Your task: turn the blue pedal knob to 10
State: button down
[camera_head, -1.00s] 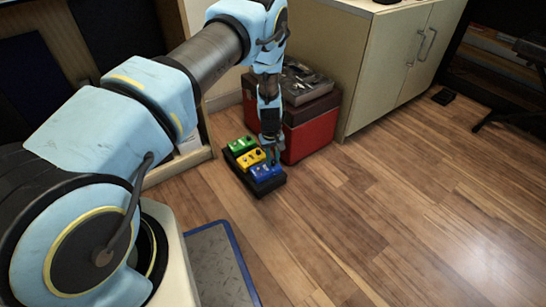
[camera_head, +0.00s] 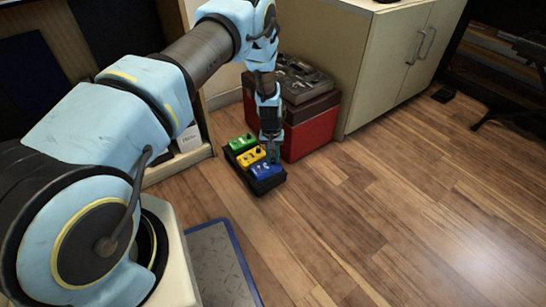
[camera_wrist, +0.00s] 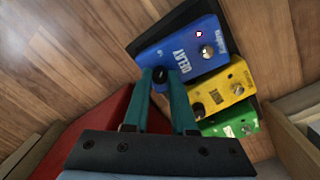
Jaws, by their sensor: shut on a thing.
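The blue pedal (camera_head: 266,172) lies at the near end of a black pedalboard on the floor. In the wrist view the blue pedal (camera_wrist: 182,54) is marked DELAY and has a small red light and a silver footswitch (camera_wrist: 206,51). My gripper (camera_head: 272,158) points down at the blue pedal. In the wrist view its teal fingers (camera_wrist: 159,78) are closed on the dark blue pedal knob (camera_wrist: 159,82) at the pedal's edge. The knob is partly hidden between the fingers, and its pointer and scale cannot be read.
A yellow pedal (camera_head: 251,158) and a green pedal (camera_head: 241,144) sit beside it on the black pedalboard (camera_wrist: 258,84). A red toolbox (camera_head: 312,131) stands close behind my gripper. A cabinet (camera_head: 388,70) is beyond. The wooden floor to the right is open.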

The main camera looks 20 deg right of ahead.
aim_at(272, 160)
jog(key=c, duration=0.7)
grip_release()
jog(key=r+p, duration=0.1)
jog(key=r, duration=0.4)
jog(key=r+p, duration=0.2)
jog(key=r, duration=0.3)
jog(key=shift+w+a+r+p, duration=0.1)
jog(key=shift+a+r+p, duration=0.1)
jog(key=shift+r+p, duration=0.15)
jog(key=shift+r, duration=0.1)
